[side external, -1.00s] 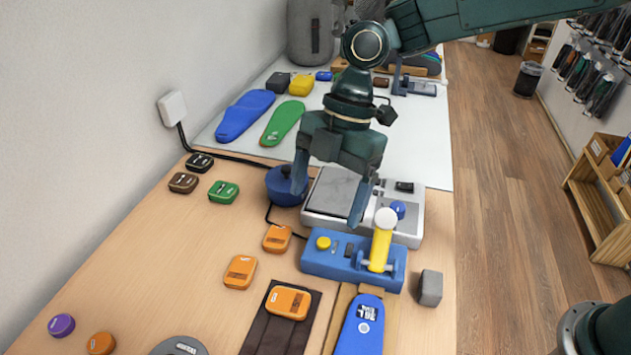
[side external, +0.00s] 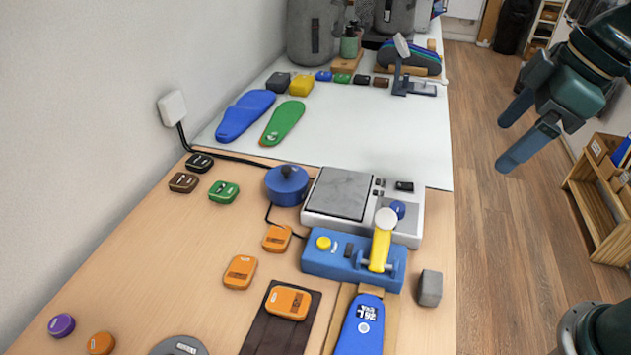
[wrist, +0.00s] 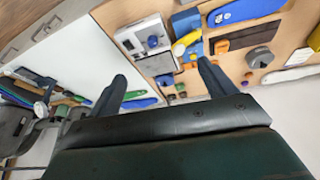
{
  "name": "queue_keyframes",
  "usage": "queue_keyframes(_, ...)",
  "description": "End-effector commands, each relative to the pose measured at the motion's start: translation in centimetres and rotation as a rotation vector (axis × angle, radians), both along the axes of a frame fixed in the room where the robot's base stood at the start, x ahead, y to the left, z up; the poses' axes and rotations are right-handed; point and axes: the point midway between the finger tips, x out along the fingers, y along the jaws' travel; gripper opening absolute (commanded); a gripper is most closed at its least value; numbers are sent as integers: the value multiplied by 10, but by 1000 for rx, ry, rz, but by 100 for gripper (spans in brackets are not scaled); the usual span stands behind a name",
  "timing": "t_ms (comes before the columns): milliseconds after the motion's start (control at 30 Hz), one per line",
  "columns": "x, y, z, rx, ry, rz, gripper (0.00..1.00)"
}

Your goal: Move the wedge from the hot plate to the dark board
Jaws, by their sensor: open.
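The hot plate (side external: 340,193) is a pale device with a grey square top, and its top looks bare. The dark board (side external: 268,334) lies on the near part of the table. An orange wedge-like piece with a label (side external: 288,302) lies flat on that board; it also shows in the wrist view (wrist: 222,46). Two similar orange pieces lie on the wood behind it, one at the middle (side external: 240,271) and one nearer the hot plate (side external: 277,238). My gripper (side external: 503,143) is open and empty, out to the right above the floor, well away from the table.
A blue fixture with a yellow lever (side external: 380,250) stands before the hot plate. A blue round pot (side external: 287,186) is left of it, and a grey block (side external: 429,288) is near the right edge. A blue insole (side external: 361,325) lies right of the dark board.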

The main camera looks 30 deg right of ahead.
Motion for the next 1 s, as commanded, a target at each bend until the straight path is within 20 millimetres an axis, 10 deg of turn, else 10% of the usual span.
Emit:
queue_keyframes(500,-81,-69,-17,91,-88,-583,83)
queue_keyframes(1000,-87,-73,-21,102,-96,-633,83)
